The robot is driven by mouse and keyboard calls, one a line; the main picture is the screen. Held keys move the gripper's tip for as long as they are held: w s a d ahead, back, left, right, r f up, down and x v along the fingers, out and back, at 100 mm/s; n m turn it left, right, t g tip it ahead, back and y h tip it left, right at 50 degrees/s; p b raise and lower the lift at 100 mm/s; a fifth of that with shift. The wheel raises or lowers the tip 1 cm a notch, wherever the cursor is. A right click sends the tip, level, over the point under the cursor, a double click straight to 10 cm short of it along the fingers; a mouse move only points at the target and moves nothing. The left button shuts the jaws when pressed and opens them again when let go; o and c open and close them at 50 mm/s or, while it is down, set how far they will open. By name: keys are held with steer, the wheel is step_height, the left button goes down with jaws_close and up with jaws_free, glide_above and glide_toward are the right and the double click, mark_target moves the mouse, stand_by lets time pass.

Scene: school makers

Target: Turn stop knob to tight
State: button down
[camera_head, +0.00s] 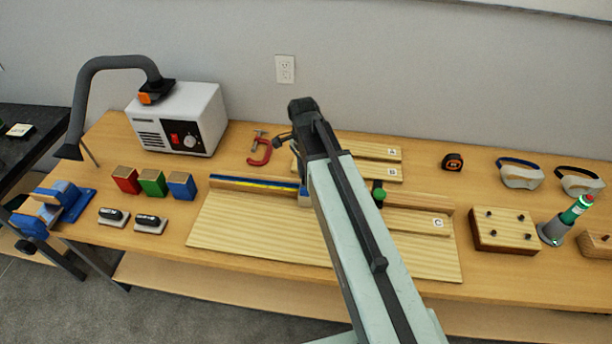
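A small green knob (379,195) sits on a dark block on the wooden jig board (265,232), just right of my arm. I take it to be the stop knob; whether it is tight or loose cannot be told. A wooden strip marked C (420,222) lies on the board below and right of it. A fence with a blue and yellow scale (250,185) runs along the board's back and passes behind my arm. My pale green arm crosses the board. My gripper's fingers are hidden behind the arm, so their state does not show.
Strips A (368,150) and B (375,172) lie behind the board. A red clamp (260,152) lies left of them. A white machine with a hose (185,122) and coloured blocks (152,183) stand left.

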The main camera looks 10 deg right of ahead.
stand_by(0.3)
steer(key=c, duration=1)
jaws_free()
steer(key=shift+r, duration=0.1)
steer(key=r+p, duration=0.8)
steer(key=shift+w, duration=0.3)
steer(key=shift+f, duration=0.1)
